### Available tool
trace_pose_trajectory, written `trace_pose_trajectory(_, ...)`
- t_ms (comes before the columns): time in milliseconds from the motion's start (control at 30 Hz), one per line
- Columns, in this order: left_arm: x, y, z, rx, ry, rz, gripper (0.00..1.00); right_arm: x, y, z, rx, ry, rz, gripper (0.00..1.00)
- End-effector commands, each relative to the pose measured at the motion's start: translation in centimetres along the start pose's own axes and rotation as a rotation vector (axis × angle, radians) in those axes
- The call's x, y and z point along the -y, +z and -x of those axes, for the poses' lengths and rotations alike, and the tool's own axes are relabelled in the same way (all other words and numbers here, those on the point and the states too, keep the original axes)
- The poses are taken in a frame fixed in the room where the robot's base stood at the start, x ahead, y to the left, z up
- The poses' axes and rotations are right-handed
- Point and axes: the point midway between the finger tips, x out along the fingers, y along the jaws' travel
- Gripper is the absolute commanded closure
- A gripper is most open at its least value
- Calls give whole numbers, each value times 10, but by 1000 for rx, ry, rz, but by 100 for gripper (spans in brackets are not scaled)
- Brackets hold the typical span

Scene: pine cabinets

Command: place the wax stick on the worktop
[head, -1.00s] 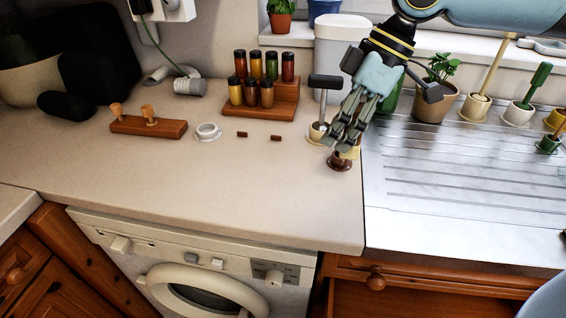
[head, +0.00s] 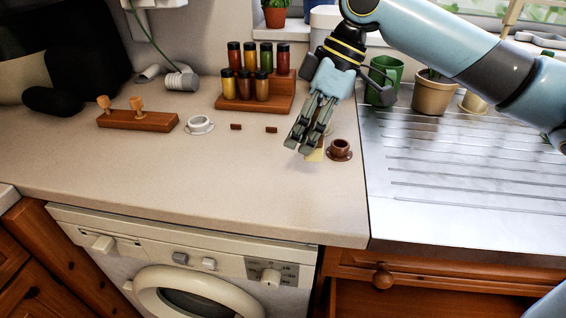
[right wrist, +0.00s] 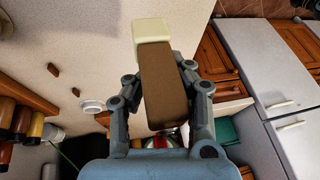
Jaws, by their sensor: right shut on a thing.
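The wax stick shows in the right wrist view as a brown block (right wrist: 166,88) with a pale cream end, between the fingers of my right gripper (right wrist: 160,100). In the head view my right gripper (head: 302,145) is shut on it, over the worktop (head: 180,185) near its right part. Only the stick's pale yellow end (head: 315,156) shows there, beside the fingertips; the fingers hide the rest. I cannot tell whether that end touches the worktop. My left gripper is not in view.
A brown cup on a saucer (head: 340,150) stands just right of the gripper. A white cup (head: 199,125), two small brown blocks, a jar rack (head: 255,103) and a pegged wooden block (head: 138,121) stand farther left. The worktop's front is clear. A metal drainer (head: 460,165) lies right.

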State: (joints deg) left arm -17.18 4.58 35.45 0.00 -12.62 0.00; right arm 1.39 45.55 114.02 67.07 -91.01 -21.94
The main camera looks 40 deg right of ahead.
Motion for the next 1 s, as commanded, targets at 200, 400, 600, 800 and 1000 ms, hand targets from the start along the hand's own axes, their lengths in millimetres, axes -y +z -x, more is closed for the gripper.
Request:
trace_pose_trajectory(200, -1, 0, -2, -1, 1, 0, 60, -14, -21, -25, -3, -4, -1, 100)
trace_pose_trajectory(400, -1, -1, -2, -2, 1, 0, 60, -18, -21, -36, 3, -3, -1, 100)
trace_pose_trajectory(600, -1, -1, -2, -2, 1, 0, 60, -23, -9, -63, 3, -5, -1, 100)
trace_pose_trajectory(800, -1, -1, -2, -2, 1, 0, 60, -24, -8, -66, 2, -1, 1, 100)
trace_pose_trajectory(1000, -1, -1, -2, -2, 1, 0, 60, -25, -7, -69, 2, -1, 0, 82)
